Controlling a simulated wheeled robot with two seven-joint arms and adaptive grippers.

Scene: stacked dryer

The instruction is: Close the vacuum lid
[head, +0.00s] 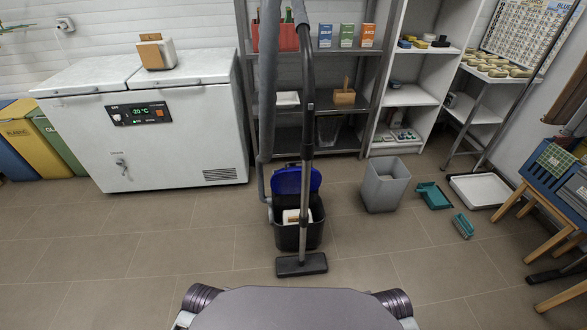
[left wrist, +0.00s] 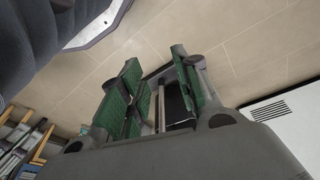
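The vacuum (head: 290,235) stands on the tiled floor in the middle of the head view, with a black bin-like body. Its blue lid (head: 296,180) is raised and leans back behind the opening. A white item (head: 291,216) shows inside the body. The grey hose and the upright tube with a dark floor head (head: 301,265) stand in front and partly hide the lid. My left gripper (left wrist: 157,88) shows in the left wrist view with its green-padded fingers apart. A dark shape between them is unclear. Neither gripper shows in the head view.
A white chest freezer (head: 160,130) stands at left, a metal shelf (head: 346,112) behind the vacuum. A grey bin (head: 385,187), teal dustpan (head: 433,195), brush (head: 463,225) and white tray (head: 480,190) lie right. The floor left of the vacuum is clear.

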